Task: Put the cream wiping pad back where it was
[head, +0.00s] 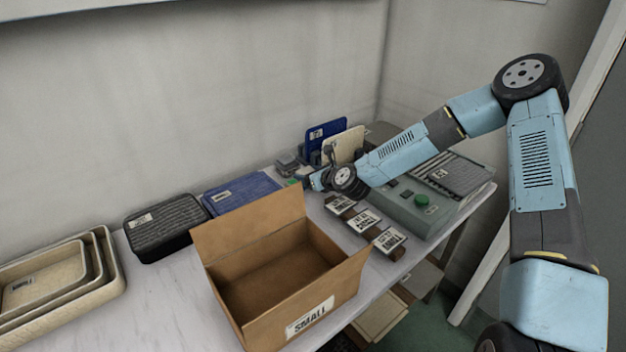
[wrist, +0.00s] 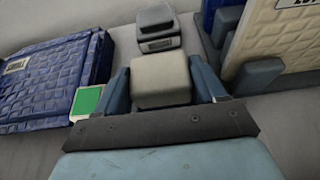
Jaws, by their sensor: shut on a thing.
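The cream wiping pad (wrist: 160,80) is a small pale block between the two blue fingers of my gripper (wrist: 163,88) in the wrist view. My gripper is shut on it, one finger at each side. In the head view my gripper (head: 310,182) is low at the back of the table, and the pad cannot be made out there. The pad's underside is hidden, so I cannot tell whether it touches the table.
A dark grey block (wrist: 157,29) stands just beyond the pad. A green-topped item (wrist: 89,101) and a blue quilted panel (wrist: 55,75) lie left. A cream panel (wrist: 275,35) stands upright at right. An open carton (head: 275,270) and green-button box (head: 425,205) are nearer.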

